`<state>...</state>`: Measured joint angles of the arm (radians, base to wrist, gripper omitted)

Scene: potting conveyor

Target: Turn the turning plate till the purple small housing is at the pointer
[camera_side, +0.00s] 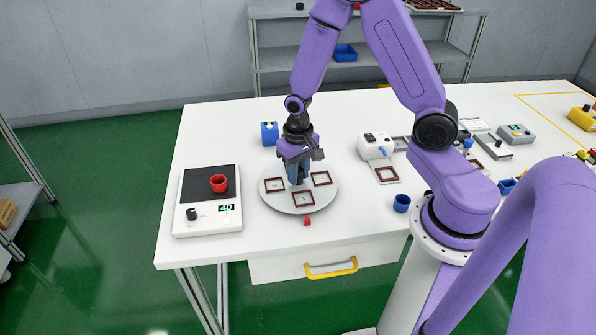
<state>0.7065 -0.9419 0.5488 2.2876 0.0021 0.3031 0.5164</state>
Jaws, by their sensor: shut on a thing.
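The turning plate (288,207) is a round light-grey disc on the white table. Square dark-red frames lie on it: one at the left (275,185), one at the right (321,178) and one at the front (303,199). The far part of the plate is partly hidden by my gripper. My gripper (298,178) points down over the plate's middle, shut on a blue-grey piece there that is mostly hidden. A small red pointer (307,221) stands at the plate's front edge, close to the front frame. I cannot make out a purple small housing.
A white scale (207,221) with a red cup (218,183) stands left of the plate. A blue box (269,133) is behind it. A white device (375,146) and a blue cup (401,203) are to the right. The table's front edge is near.

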